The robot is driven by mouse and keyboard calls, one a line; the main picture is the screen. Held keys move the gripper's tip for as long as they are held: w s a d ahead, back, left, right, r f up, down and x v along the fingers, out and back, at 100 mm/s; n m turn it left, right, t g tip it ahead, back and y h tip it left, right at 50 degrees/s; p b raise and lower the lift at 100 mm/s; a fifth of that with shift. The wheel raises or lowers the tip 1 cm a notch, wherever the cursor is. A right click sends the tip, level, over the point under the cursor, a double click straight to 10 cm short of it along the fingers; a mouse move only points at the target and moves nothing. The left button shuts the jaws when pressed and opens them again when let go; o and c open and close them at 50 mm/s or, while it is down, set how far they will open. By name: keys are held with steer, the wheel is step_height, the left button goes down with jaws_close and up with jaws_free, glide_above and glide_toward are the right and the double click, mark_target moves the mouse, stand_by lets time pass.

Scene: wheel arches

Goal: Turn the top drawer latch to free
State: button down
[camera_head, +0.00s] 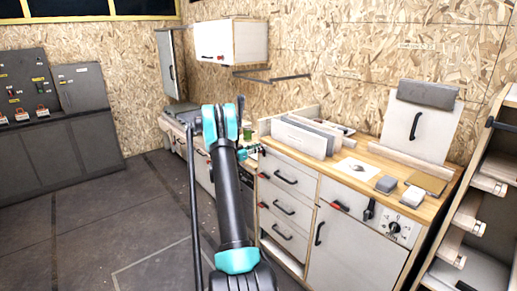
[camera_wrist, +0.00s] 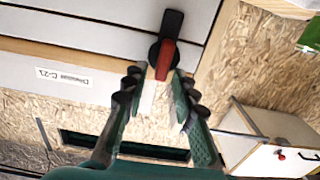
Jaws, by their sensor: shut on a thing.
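In the wrist view, a latch with a black body (camera_wrist: 171,24) and a red lever (camera_wrist: 165,60) sits on a white front beside a dark seam. My gripper (camera_wrist: 157,76) has its two fingers on either side of the red lever and is shut on it. The lever points down the picture, slightly tilted. In the head view, my gripper (camera_head: 257,150) is at the upper left corner of the drawer cabinet, above the top drawer handle (camera_head: 286,178). My arm and gripper hide part of that corner, and the held latch is not clear there.
Lower drawers with black handles (camera_head: 284,208) and red latches (camera_head: 263,205) are below. The wooden worktop (camera_head: 372,184) holds grey panels (camera_head: 300,138) and small blocks. A shelf rack (camera_head: 489,185) stands at the right. The floor (camera_head: 150,235) at left is clear.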

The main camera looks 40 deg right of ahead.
steer(key=shift+w+f+n, duration=0.1)
steer(key=shift+n, duration=0.4)
steer(key=shift+w+a+f+n, duration=0.1)
steer(key=shift+w+f+n, duration=0.25)
steer(key=shift+n, duration=2.4)
steer(key=shift+w+f+n, duration=0.2)
steer(key=shift+f+n, duration=0.15)
steer(key=shift+n, duration=2.45)
steer(key=shift+w+a+f+n, duration=0.1)
steer(key=shift+w+f+n, duration=0.25)
steer(key=shift+n, duration=2.4)
steer(key=shift+s, duration=0.1)
steer(key=c, duration=1.6)
jaws_free()
